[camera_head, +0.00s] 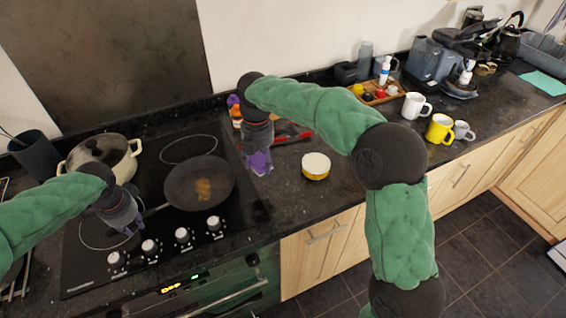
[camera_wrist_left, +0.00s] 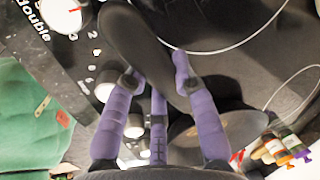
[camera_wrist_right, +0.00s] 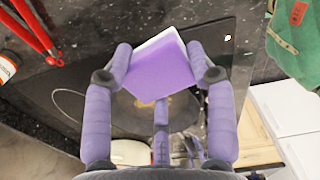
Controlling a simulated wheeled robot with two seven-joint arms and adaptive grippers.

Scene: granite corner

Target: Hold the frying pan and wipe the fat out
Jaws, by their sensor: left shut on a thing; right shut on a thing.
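The dark frying pan (camera_head: 180,197) sits on the black hob, with a brown patch of fat (camera_head: 203,189) in its middle. My left gripper (camera_head: 132,226) is shut on the pan's handle (camera_head: 156,210), left of the pan; the dark handle (camera_wrist_left: 135,45) runs between the fingers in the left wrist view. My right gripper (camera_head: 258,166) is right of the pan, above the counter edge of the hob. It is shut on a purple sponge (camera_wrist_right: 155,75) with a white layer; in the right wrist view the pan (camera_wrist_right: 128,112) lies beyond it, partly hidden.
A cream pot (camera_head: 128,150) stands behind my left gripper. Mugs, including a yellow one (camera_head: 438,130), are farther right. Knobs (camera_head: 182,235) line the hob's front.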

